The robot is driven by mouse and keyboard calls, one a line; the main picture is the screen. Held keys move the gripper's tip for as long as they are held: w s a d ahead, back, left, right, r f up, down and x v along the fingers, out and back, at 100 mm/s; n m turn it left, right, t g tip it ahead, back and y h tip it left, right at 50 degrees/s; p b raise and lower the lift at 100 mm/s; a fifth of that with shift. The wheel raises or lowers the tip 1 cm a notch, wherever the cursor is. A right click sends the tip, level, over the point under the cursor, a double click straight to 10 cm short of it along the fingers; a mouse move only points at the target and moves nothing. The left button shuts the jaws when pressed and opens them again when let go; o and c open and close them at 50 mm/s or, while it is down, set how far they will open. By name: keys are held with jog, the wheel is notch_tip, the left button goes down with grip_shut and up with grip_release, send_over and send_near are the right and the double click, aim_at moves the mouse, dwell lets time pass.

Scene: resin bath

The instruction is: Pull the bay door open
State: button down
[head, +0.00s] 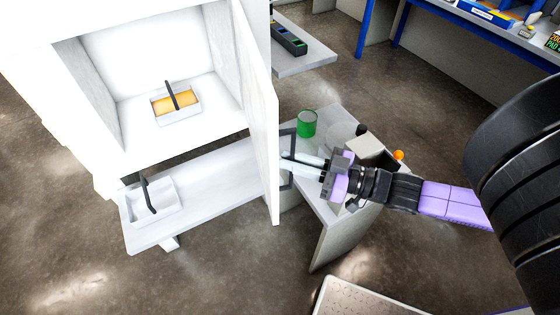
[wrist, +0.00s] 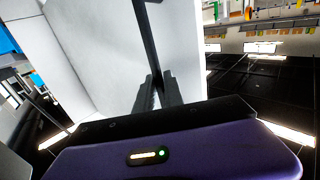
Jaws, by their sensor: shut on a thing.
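The white bay door (head: 258,110) stands swung open on the right side of the white cabinet, seen nearly edge-on in the head view. Its dark bar handle (head: 288,135) is on the door's right-hand face. My gripper (head: 290,168) is at the handle, with its fingers shut on it. In the wrist view the dark handle (wrist: 148,45) runs down between the two fingertips (wrist: 157,88), with the pale door face (wrist: 105,50) behind. Inside the open bay (head: 135,100) sits a small white tray with orange contents and a dark handle (head: 177,103).
A white shelf (head: 210,185) below the bay holds an empty tray with a dark handle (head: 152,200). A side table behind my gripper carries a green can (head: 307,123) and several small items. Open floor (head: 240,270) lies in front of the shelf.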

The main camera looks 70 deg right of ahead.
jog(key=shift+s+d, duration=0.2)
jog(key=shift+d, duration=0.15)
jog(key=c, duration=1.5)
grip_release()
jog(key=shift+o, duration=0.2)
